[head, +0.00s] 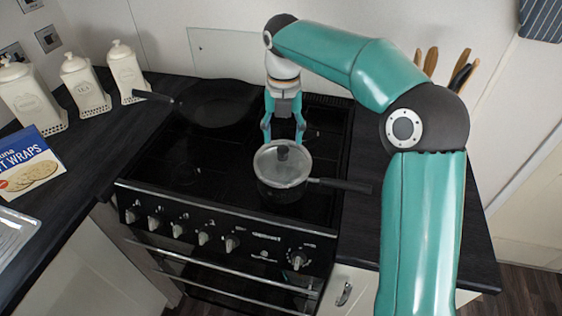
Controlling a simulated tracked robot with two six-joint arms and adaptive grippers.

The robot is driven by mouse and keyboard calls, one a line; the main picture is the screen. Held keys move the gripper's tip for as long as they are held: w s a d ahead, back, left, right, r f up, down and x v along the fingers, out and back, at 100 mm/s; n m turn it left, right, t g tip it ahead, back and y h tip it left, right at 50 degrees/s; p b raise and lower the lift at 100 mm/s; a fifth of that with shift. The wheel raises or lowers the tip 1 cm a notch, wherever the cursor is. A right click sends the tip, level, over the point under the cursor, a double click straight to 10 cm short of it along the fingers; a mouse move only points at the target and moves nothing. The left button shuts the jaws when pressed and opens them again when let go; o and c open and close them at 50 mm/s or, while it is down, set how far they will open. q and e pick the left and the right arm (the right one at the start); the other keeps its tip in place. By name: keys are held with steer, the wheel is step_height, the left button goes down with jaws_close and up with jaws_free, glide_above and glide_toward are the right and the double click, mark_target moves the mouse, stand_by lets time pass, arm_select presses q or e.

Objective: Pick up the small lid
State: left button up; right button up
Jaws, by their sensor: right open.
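The small lid (270,168) is glassy with a dark knob and sits on a small metal saucepan (283,192) on the black hob. The pan's dark handle points right. My right gripper (284,137) points down just behind the lid's knob in the picture, its teal fingers apart with nothing seen between them. I cannot tell whether the fingertips touch the lid. My left gripper is not in view.
A black frying pan (214,106) stands at the back left of the hob (160,190). White canisters (84,84) and a wraps box (27,163) stand on the left counter. Wooden-handled utensils (431,62) stand behind my right arm. The hob's front left is clear.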

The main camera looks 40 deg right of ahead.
mark_target(283, 148)
steer(key=f, duration=0.3)
steer(key=shift+s+a+f, duration=0.15)
steer(key=shift+s+f, duration=0.1)
steer(key=shift+f, duration=0.05)
steer(key=shift+w+f, duration=0.1)
steer(key=shift+f, duration=0.45)
jaws_close()
